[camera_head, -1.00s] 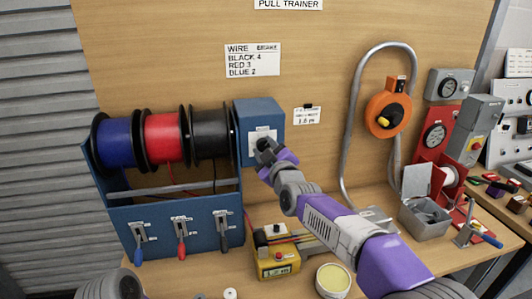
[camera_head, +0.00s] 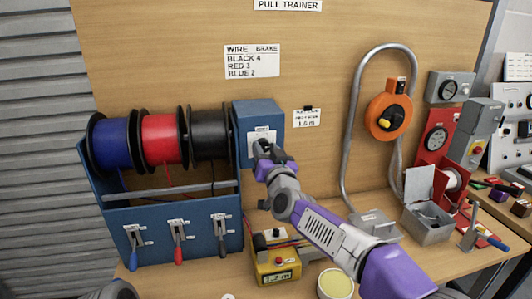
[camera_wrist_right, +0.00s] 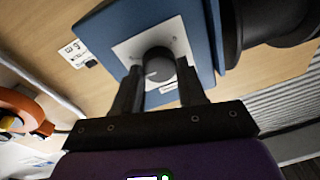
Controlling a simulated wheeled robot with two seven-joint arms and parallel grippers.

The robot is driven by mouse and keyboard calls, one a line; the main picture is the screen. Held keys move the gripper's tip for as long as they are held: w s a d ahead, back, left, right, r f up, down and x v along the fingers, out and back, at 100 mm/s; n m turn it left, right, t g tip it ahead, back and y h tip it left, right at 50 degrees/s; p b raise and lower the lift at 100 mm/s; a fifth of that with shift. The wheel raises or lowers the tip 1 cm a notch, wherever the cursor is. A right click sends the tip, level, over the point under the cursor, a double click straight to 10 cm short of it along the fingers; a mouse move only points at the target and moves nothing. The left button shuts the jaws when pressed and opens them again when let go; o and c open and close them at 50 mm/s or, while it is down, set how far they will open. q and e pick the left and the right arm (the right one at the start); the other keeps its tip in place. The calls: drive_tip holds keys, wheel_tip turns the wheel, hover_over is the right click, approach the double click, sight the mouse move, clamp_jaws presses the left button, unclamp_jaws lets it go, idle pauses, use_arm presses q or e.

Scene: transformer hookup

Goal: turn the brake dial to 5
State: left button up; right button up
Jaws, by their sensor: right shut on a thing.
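The brake dial (camera_wrist_right: 159,64) is a dark round knob on a white plate (camera_wrist_right: 124,49) on the face of the blue box (camera_head: 258,112). In the right wrist view my right gripper (camera_wrist_right: 160,80) has its two fingers on either side of the knob and is shut on it. In the head view my right gripper (camera_head: 262,152) covers the dial. The dial's scale and number cannot be read. My left gripper is not in view; only a bit of my left arm shows at the bottom left.
Blue, red and black wire spools (camera_head: 163,138) stand left of the blue box. Three levers (camera_head: 178,242) are below them. The wall card (camera_head: 252,61) lists black 4, red 3, blue 2. A yellow meter (camera_head: 274,266) and a round tub (camera_head: 335,284) stand on the bench.

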drive_tip(key=m+h, duration=0.1)
drive_tip(key=m, duration=0.6)
drive_tip(key=shift+f, duration=0.1)
drive_tip(key=shift+m, duration=0.4)
drive_tip(key=o, duration=1.1)
drive_tip(key=shift+c, duration=0.2)
drive_tip(key=shift+s, duration=0.1)
drive_tip(key=v, duration=0.7)
drive_tip(key=shift+s, duration=0.25)
drive_tip(key=shift+f, duration=0.1)
